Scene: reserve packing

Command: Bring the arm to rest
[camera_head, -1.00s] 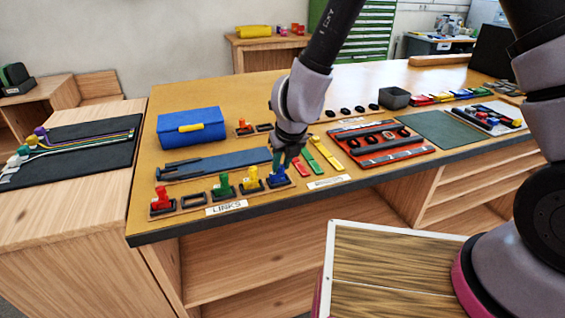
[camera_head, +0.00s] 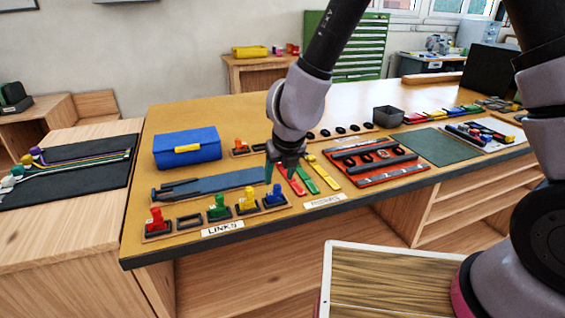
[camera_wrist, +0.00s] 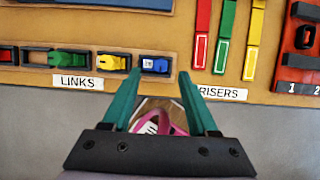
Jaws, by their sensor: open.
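My gripper (camera_head: 280,172) hangs from my arm above the front part of the bench, over the area between the links row and the risers. In the wrist view its two green fingers (camera_wrist: 160,98) are spread apart with nothing between them. The blue link (camera_head: 274,194) stands in the right end slot of its holder, just in front of my gripper; in the wrist view it (camera_wrist: 154,65) lies ahead of the fingers, apart from them.
Red (camera_head: 156,220), green (camera_head: 218,208) and yellow (camera_head: 248,202) links stand to the left. Red, green and yellow risers (camera_head: 308,178) lie close at the right. A blue box (camera_head: 188,148), red tray (camera_head: 352,180) and dark bin (camera_head: 388,116) also occupy the bench (camera_head: 150,125).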

